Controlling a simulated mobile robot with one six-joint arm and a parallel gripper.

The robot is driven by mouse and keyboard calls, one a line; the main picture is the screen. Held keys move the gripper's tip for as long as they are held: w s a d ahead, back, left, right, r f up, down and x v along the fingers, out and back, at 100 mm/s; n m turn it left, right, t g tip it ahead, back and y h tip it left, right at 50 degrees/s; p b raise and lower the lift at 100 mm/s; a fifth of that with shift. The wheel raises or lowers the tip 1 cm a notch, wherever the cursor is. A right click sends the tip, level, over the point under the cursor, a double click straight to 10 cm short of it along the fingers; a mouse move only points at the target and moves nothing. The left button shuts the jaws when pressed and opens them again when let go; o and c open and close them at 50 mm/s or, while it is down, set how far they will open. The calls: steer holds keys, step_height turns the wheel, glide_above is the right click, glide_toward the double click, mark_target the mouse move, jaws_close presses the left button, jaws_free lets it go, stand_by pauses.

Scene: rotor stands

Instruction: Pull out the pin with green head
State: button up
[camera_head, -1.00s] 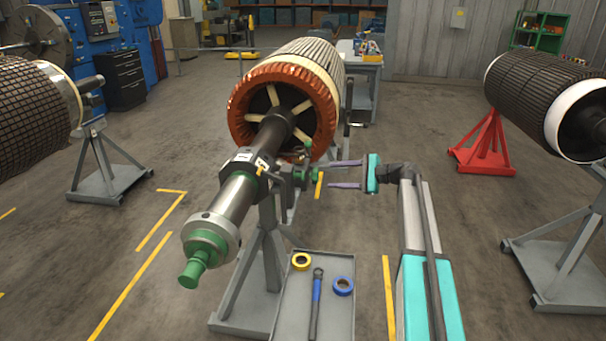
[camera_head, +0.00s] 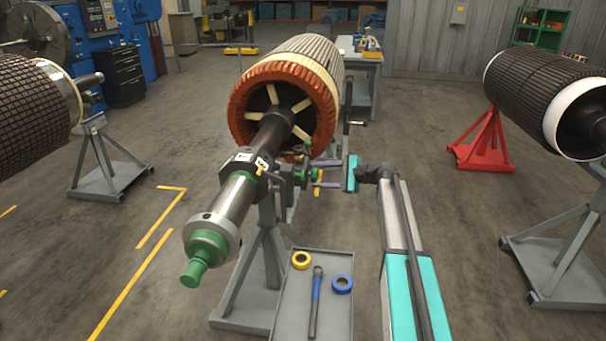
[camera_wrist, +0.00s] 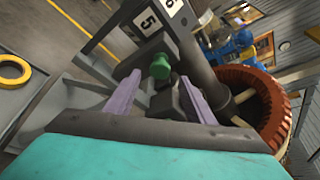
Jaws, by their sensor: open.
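The pin's green head (camera_wrist: 160,67) shows in the wrist view, ahead of and roughly centred between my gripper's two purple fingers. The rest of the pin is hidden in a dark bracket. In the head view the green head (camera_head: 313,174) is small, on the right side of the rotor stand's clamp. My gripper (camera_head: 318,177) is open, its fingertips close to the head from the right. In the wrist view my gripper (camera_wrist: 158,80) has a finger to each side of the head, with nothing held. I cannot tell whether either finger touches it.
The rotor shaft (camera_head: 236,200) with a green end cap (camera_head: 198,267) lies left of my gripper. A grey tray (camera_head: 335,310) below holds a yellow tape roll (camera_head: 301,260), a blue tape roll (camera_head: 342,284) and a blue-handled tool (camera_head: 316,300).

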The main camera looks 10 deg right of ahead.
mark_target(303, 175)
steer(key=p+x, duration=0.2)
steer(key=x, duration=0.5)
steer(key=shift+w, duration=0.15)
jaws_close()
